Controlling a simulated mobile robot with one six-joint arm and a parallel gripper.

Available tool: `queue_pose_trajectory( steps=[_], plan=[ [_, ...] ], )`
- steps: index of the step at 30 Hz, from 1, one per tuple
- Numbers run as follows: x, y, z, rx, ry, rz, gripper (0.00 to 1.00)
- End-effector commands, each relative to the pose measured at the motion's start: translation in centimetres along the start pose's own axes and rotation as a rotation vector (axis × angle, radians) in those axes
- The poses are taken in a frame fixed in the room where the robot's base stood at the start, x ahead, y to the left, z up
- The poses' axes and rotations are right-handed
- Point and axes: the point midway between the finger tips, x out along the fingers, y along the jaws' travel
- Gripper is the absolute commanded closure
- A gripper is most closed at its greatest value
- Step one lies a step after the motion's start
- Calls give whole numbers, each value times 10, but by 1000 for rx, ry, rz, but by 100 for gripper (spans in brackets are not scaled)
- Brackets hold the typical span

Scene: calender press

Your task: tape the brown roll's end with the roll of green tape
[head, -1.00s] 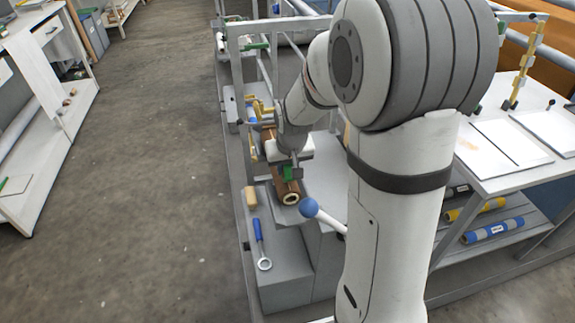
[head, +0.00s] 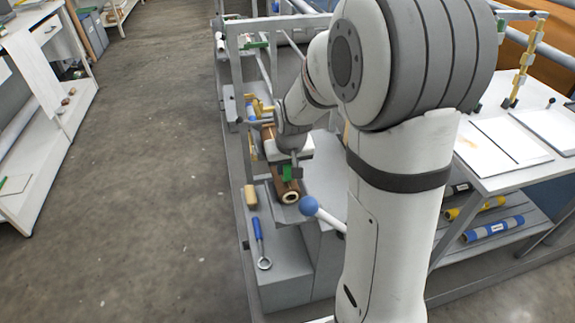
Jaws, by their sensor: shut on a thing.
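The brown roll (head: 281,187) lies on the grey press bench, its pale hollow end (head: 291,197) facing the camera. My gripper (head: 288,171) is over the near part of the roll and points down. It is shut on a green thing, which looks like the roll of green tape (head: 287,173), right at the top of the brown roll. Whether the tape touches the roll I cannot tell. My wrist hides the middle of the roll, and the roll's loose edge is too small to make out.
A tan block (head: 250,197) and a blue-handled ring wrench (head: 260,243) lie on the grey bench left of the roll. A blue-knobbed lever (head: 310,206) stands close on the right. Yellow fittings (head: 259,107) are behind. Open floor lies left.

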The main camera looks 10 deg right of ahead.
Motion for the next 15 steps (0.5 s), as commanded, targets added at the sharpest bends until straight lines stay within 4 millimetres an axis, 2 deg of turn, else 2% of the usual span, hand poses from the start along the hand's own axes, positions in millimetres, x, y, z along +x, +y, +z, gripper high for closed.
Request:
queue_pose_trajectory(
  steps=[15],
  plan=[
    [3,0,-7,-1,0,0,93]
  ],
)
